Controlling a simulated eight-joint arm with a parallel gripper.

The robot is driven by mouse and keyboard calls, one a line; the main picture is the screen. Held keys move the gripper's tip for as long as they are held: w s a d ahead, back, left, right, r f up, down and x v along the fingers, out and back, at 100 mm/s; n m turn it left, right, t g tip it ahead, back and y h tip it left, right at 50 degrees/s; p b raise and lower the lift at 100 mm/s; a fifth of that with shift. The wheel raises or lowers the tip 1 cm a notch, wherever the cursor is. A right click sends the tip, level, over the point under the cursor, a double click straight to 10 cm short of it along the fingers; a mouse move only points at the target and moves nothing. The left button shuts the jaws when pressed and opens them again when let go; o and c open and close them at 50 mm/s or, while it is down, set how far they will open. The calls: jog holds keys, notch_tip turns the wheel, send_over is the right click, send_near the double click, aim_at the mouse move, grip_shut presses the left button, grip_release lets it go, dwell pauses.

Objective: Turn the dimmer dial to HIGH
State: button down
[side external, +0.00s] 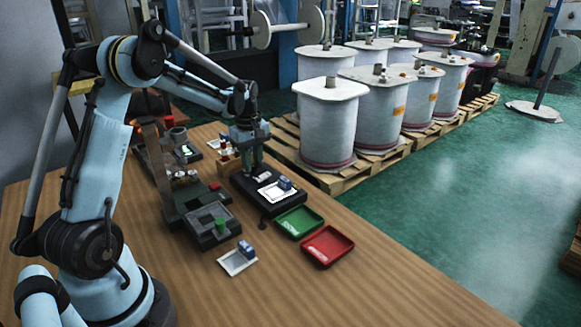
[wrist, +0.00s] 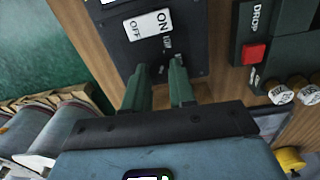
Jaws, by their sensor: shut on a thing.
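The black control box (side external: 240,190) stands on the wooden table under my gripper (side external: 256,167). In the wrist view its dark panel (wrist: 115,50) carries a white ON/OFF rocker switch (wrist: 150,24), with small light lettering beside it. In this view my gripper (wrist: 160,75) has its two green fingers down at the panel, just below the switch, with a narrow gap between them. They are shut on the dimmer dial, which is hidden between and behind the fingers. The dial's pointing direction cannot be seen.
A blue block (side external: 285,184) sits on the box's white plate. A green tray (side external: 299,222) and a red tray (side external: 328,246) lie in front. A dark machine (side external: 190,205) stands left; a red DROP button (wrist: 254,53) is close right in the wrist view. The table's front right is clear.

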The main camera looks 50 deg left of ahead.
dwell(0.3)
jog(key=m, duration=0.5)
jog(key=shift+m, duration=0.4)
jog(key=m, duration=1.2)
jog(key=shift+m, duration=0.3)
jog(key=m, duration=0.5)
jog(key=shift+w+g, duration=0.1)
jog(key=shift+g, duration=0.2)
jog(key=shift+m, duration=0.4)
jog(key=c, duration=0.9)
grip_release()
